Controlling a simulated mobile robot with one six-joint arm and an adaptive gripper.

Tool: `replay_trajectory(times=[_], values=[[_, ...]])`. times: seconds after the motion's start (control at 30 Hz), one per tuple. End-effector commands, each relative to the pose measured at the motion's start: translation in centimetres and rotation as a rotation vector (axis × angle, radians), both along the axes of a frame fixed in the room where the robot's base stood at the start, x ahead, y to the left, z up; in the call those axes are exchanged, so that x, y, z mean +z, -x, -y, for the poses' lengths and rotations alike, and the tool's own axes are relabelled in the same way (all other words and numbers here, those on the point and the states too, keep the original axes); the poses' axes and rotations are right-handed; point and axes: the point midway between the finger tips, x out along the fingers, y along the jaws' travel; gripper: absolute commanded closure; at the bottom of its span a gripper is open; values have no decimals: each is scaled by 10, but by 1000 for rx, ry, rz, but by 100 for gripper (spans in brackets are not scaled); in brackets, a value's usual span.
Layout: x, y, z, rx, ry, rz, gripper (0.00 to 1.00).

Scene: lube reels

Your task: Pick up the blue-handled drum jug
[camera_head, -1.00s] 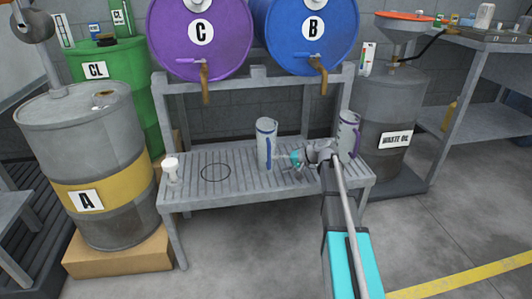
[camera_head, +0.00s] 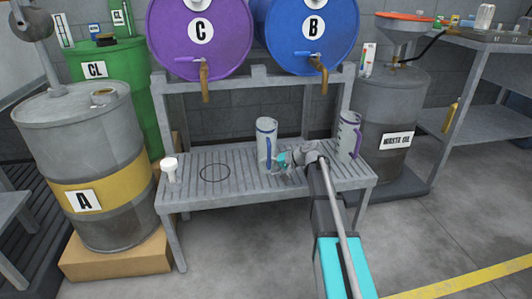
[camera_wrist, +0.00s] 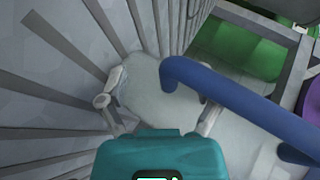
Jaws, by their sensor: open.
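The blue-handled drum jug (camera_head: 263,146) is a tall, pale grey vessel with a blue rim and a blue handle. It stands upright on the slatted stand (camera_head: 235,187) below the drums. My gripper (camera_head: 280,161) is open, close to the jug's right side at its lower half. In the wrist view the blue handle (camera_wrist: 245,105) crosses close in front of my gripper (camera_wrist: 158,105), partly covering the right finger. I cannot tell whether either finger touches the jug. Nothing is seen held.
A purple-handled jug (camera_head: 348,136) stands to the right, close to my arm. A small white cup (camera_head: 169,169) stands on the left of the stand. The purple drum (camera_head: 202,60) and blue drum (camera_head: 315,55) have taps above. The stand's middle left is clear.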

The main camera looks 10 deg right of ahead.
Motion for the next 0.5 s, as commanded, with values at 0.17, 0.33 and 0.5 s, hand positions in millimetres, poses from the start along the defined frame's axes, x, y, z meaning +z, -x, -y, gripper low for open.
replay_trajectory(times=[0.17,0.33,0.5], values=[[0,0,0,0,0,0,16],[0,0,0,0,0,0,31],[0,0,0,0,0,0,62]])
